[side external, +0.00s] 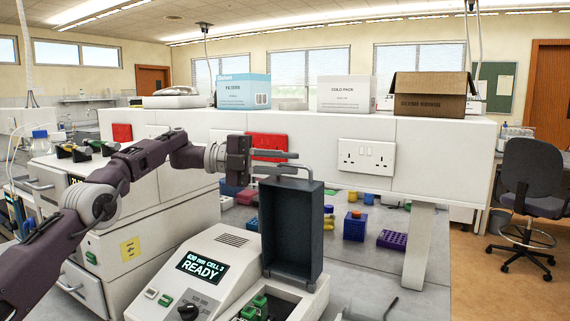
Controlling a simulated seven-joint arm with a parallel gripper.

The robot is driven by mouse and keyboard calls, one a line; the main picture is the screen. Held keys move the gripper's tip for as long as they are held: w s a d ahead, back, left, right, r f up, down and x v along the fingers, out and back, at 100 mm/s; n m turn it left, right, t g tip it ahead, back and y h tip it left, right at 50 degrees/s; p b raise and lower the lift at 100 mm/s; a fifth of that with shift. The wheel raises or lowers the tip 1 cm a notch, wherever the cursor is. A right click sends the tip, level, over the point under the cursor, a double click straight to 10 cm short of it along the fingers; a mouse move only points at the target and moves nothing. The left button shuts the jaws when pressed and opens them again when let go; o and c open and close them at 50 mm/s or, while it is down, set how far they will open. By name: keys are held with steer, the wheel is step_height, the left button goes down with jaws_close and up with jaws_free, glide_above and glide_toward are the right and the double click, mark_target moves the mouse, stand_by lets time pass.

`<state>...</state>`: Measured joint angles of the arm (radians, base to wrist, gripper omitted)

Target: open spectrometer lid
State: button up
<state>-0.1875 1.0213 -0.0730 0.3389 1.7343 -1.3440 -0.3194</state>
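The spectrometer (215,262) is a white bench instrument at the bottom centre, and its screen reads "630 nm CELL 3 READY". Its lid (291,232) is a dark grey hollow panel standing about upright, with the hollow side facing the camera. A light wire handle (303,168) is at the lid's top edge. Below the lid, the cell compartment (290,303) is uncovered, with green-topped items in it. My gripper (284,162) is at the handle, its two fingers pointing right with a gap between them. Whether the fingers touch the handle I cannot tell.
A white shelf unit (450,150) with sockets runs behind the lid, carrying several boxes. A purple rack (392,240) and coloured blocks lie on the bench to the right. White drawer units (160,235) stand left of the spectrometer, under my arm.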

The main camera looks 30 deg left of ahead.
stand_by(0.4)
steer(key=shift+s, duration=0.6)
steer(key=s+f+m, duration=0.1)
steer(key=s+f, duration=0.4)
steer(key=s, duration=0.3)
steer(key=s+f+m+h, duration=0.1)
steer(key=s+f, duration=0.5)
steer(key=s, duration=0.2)
steer(key=s+f+m, duration=0.1)
steer(key=s+f, duration=0.4)
steer(key=s, duration=0.4)
steer(key=shift+f+m+t, duration=0.15)
steer(key=shift+m+t, duration=0.15)
steer(key=shift+m, duration=0.1)
steer(key=shift+s, duration=0.1)
